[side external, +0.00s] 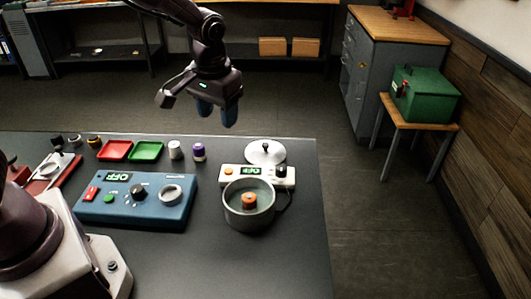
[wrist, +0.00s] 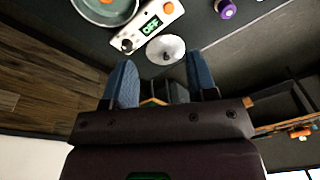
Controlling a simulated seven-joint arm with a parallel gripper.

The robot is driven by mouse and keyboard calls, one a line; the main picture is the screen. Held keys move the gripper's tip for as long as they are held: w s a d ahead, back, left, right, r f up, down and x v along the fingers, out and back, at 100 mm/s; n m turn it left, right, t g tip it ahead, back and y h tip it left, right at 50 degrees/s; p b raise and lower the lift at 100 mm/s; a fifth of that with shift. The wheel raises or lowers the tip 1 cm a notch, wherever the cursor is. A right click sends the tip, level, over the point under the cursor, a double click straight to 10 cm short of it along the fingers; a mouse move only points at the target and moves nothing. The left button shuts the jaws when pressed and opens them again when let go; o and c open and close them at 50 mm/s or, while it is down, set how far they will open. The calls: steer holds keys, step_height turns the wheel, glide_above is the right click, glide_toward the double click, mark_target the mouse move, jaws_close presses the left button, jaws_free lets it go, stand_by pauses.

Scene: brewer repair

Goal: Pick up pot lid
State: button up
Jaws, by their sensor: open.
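The pot lid (side external: 265,152) is a white disc with a dark knob, lying at the table's far edge behind the white brewer unit (side external: 231,178). It also shows in the wrist view (wrist: 166,49), beyond my fingertips. The grey pot (side external: 248,212) stands in front of the white unit, uncovered, with an orange-topped piece inside. My gripper (side external: 218,116) is in the air above and left of the lid in the side view. Its two blue fingers (wrist: 159,72) are apart with nothing between them, and it does not touch the lid.
A blue control box (side external: 136,212) stands left of the pot. The table's right front is clear.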

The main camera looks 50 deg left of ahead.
steer(key=w+a+f+n+y, duration=0.2)
steer(key=w+f+n, duration=0.1)
steer(key=w+f, duration=0.5)
steer(key=n+t, duration=0.2)
steer(key=n, duration=0.1)
glide_toward(265, 144)
steer(key=x, duration=0.3)
steer(key=shift+a, duration=0.25)
steer(key=shift+d+x, duration=0.1)
steer(key=shift+x, duration=1.45)
steer(key=shift+d+x, duration=0.15)
steer(key=shift+x, duration=1.4)
steer(key=shift+w, duration=0.1)
steer(key=shift+c, duration=0.2)
jaws_close()
